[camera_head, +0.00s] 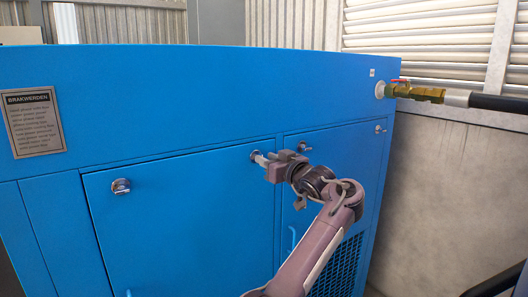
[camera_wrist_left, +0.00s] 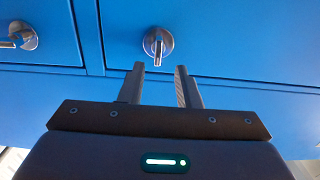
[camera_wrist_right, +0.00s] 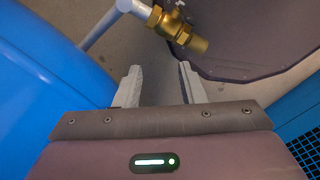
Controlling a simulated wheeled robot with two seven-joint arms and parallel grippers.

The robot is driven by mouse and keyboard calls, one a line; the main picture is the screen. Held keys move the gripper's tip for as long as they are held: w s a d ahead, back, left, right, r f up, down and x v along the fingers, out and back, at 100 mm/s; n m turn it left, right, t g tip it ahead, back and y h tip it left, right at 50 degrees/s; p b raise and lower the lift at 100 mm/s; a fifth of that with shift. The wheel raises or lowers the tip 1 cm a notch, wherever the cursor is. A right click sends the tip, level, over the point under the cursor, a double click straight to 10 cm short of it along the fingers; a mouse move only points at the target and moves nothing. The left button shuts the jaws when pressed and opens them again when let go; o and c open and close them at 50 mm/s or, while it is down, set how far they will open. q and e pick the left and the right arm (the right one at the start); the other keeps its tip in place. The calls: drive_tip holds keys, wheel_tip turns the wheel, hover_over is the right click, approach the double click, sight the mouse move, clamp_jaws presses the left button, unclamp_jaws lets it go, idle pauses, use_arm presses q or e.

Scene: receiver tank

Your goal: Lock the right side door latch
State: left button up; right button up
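The blue cabinet (camera_head: 190,100) has two doors, each with round metal latches near its top edge. The left door (camera_head: 180,220) has a latch (camera_head: 121,186) at its left and a latch (camera_head: 256,156) at its right. The right door (camera_head: 340,150) has a latch (camera_head: 304,146) at its left and a latch (camera_head: 380,129) at its right. My left gripper (camera_head: 264,161) is at the left door's right latch. In the left wrist view its fingers (camera_wrist_left: 160,72) are open, with that latch (camera_wrist_left: 158,43) just beyond the tips. My right gripper (camera_wrist_right: 159,75) is open and empty.
A brass valve (camera_head: 418,93) with a red handle joins a dark hose (camera_head: 500,102) at the cabinet's upper right. A grey wall (camera_head: 440,190) stands at the right. A metal label (camera_head: 33,122) is at the left.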

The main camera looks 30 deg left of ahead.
use_arm(q)
drive_tip(key=x, duration=0.3)
drive_tip(key=shift+w+f+p, duration=0.1)
drive_tip(key=shift+w+p, duration=0.05)
drive_tip(key=shift+p, duration=0.25)
clamp_jaws()
use_arm(e)
drive_tip(key=shift+w+a+r, duration=0.1)
drive_tip(key=shift+w+r, duration=0.65)
drive_tip(key=shift+w, duration=0.1)
use_arm(q)
drive_tip(key=shift+d, duration=0.1)
